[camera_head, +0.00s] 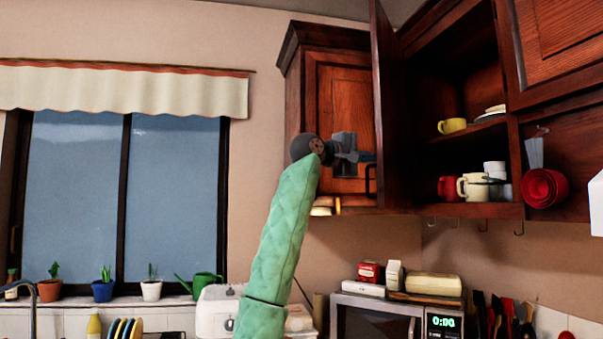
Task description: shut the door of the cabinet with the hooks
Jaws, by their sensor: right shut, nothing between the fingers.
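The cabinet with the hooks (477,211) hangs at the upper right, with several hooks along its underside. Its dark wood door (392,100) stands wide open, seen nearly edge-on, at the left side of the opening. My left gripper is not in view.
A closed cabinet (338,110) is behind my right gripper. Inside the open cabinet are a yellow cup (452,126), a red mug (448,188) and a cream mug (473,187). Red cups (544,188) hang to the right. A microwave (376,317) stands below.

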